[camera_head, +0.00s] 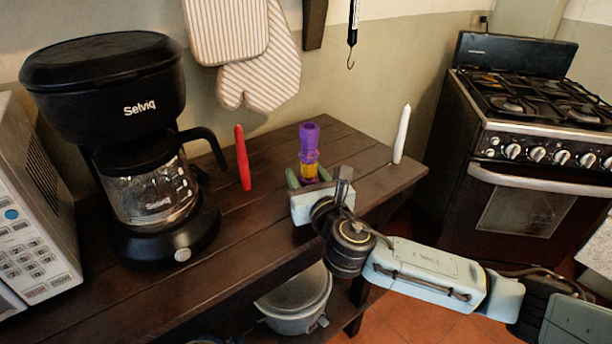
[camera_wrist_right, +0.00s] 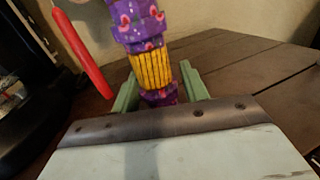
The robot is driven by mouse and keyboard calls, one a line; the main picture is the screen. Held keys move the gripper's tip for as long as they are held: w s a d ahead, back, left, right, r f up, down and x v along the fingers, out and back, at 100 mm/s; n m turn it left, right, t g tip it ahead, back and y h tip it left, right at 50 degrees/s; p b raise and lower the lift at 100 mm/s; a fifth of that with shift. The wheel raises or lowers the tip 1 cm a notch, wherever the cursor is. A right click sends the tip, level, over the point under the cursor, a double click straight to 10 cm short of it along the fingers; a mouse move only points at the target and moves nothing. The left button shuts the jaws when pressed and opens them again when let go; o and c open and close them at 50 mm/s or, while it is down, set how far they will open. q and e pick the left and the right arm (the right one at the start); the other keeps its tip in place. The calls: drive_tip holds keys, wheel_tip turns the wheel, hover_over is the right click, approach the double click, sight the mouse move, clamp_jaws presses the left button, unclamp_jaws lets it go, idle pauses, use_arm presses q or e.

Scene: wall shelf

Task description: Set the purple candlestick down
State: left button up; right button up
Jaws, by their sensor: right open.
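The purple candlestick (camera_head: 309,148), with a yellow ribbed middle, stands upright on the dark wooden shelf top (camera_head: 266,160). In the right wrist view the candlestick (camera_wrist_right: 147,62) rises between the green fingers of my right gripper (camera_wrist_right: 160,90). My right gripper (camera_head: 309,178) is open around its lower part in the head view, with a finger on each side. The wrist hides part of its base, so I cannot see exactly where it meets the wood. My left gripper is not in view.
A red candle (camera_head: 243,158) stands left of the candlestick and a white candle (camera_head: 402,134) stands to the right. A black coffee maker (camera_head: 125,140) and a microwave (camera_head: 35,215) fill the left side. A pot (camera_head: 296,298) sits on the lower level. A stove (camera_head: 525,150) stands at right.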

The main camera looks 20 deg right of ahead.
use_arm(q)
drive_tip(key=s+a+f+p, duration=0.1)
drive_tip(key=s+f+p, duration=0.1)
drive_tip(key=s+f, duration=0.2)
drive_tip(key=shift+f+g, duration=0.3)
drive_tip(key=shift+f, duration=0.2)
use_arm(e)
drive_tip(key=s, duration=1.1)
drive_tip(key=shift+s+d, duration=0.15)
drive_tip(key=shift+s, duration=0.25)
